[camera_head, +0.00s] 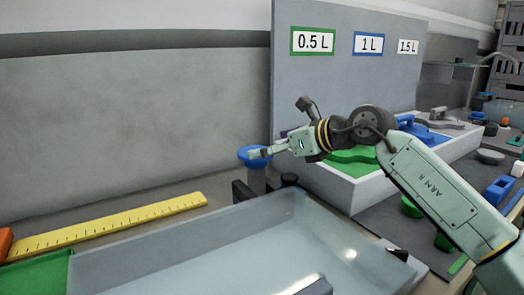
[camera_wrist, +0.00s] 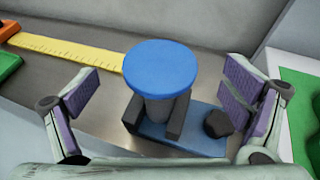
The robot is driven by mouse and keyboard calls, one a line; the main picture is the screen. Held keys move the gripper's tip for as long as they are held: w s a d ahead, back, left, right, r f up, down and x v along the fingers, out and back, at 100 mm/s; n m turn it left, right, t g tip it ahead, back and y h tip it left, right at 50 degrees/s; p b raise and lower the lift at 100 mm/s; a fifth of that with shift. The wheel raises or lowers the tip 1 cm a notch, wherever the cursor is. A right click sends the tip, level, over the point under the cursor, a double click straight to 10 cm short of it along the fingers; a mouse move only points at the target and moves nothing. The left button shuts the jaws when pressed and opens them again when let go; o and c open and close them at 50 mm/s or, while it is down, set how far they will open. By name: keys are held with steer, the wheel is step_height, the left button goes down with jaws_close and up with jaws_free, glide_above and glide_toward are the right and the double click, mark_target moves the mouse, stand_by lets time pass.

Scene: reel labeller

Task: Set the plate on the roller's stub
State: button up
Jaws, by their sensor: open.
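A round blue plate (camera_wrist: 160,66) lies flat on top of an upright grey roller (camera_wrist: 158,108). The plate hides the roller's top and any stub there. The roller stands between dark bracket arms (camera_wrist: 178,116) on a blue base (camera_wrist: 195,141). My gripper (camera_wrist: 161,92) is open and empty, its purple-padded fingers wide apart to the left and right of the plate and roller. I see no finger touching the plate. In the head view, my gripper (camera_head: 258,153) is by the plate (camera_head: 243,157) and partly covers it.
A black knob (camera_wrist: 218,123) stands on the base, right of the roller. A yellow ruler (camera_head: 120,222) lies to the left. A clear-walled shallow tray (camera_head: 215,250) is in front. A white bin with green contents (camera_head: 350,188) stands to the right, below a grey label panel (camera_head: 345,80).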

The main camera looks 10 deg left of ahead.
steer(key=b+v, duration=0.1)
steer(key=v, duration=0.7)
steer(key=shift+s+d, duration=0.15)
steer(key=shift+d, duration=0.15)
steer(key=shift+r, duration=0.1)
